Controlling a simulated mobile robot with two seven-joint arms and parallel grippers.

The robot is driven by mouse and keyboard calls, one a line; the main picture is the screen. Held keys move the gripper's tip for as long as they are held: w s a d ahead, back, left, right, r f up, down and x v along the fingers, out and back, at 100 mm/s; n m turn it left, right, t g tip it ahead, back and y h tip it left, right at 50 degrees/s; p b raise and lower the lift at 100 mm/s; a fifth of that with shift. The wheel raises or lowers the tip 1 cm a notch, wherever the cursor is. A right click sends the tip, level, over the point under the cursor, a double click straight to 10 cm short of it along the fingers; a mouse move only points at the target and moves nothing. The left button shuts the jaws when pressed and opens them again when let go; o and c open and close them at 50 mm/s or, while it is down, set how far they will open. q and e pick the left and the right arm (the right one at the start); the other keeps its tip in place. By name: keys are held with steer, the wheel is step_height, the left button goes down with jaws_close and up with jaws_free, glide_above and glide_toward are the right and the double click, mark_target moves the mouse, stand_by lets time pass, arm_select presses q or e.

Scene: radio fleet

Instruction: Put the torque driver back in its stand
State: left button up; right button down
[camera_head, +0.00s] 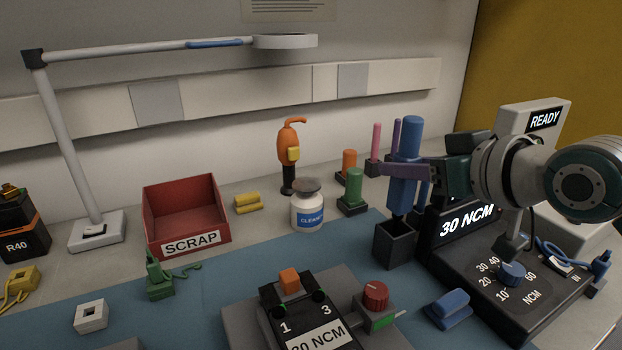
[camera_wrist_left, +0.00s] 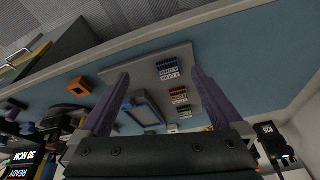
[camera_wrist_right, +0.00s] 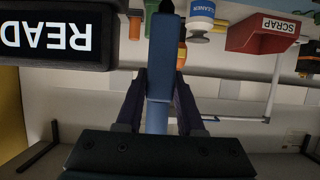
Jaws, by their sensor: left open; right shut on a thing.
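The blue torque driver (camera_head: 402,192) is upright in my right gripper (camera_head: 398,169), whose purple fingers are shut around its body. It also shows between the fingers in the right wrist view (camera_wrist_right: 166,60). The dark square stand (camera_head: 395,246) sits on the blue mat directly below the driver. The driver's lower end is at the stand's top opening; I cannot tell whether its tip is inside. My left gripper (camera_wrist_left: 161,74) is open and empty in the left wrist view, with its fingers wide apart; it is not in the head view.
A black torque tester (camera_head: 470,245) with a dial stands right of the stand. A green-capped holder (camera_head: 354,190) and a cleaner bottle (camera_head: 308,210) are to the left. A 30 NCM fixture (camera_head: 300,315) is in front. A red scrap bin (camera_head: 187,213) stands farther left.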

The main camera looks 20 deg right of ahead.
mark_target(409, 198)
arm_select(q)
steer(key=shift+f+b, duration=0.7)
steer(key=shift+f, duration=0.1)
arm_select(e)
step_height(409, 198, down, 4)
steer(key=shift+f, duration=0.25)
arm_select(q)
steer(key=shift+a, duration=0.15)
arm_select(e)
steer(key=shift+f, duration=0.15)
arm_select(q)
steer(key=shift+f, duration=0.1)
arm_select(e)
steer(key=shift+f, duration=0.15)
steer(key=c, duration=0.8)
jaws_free()
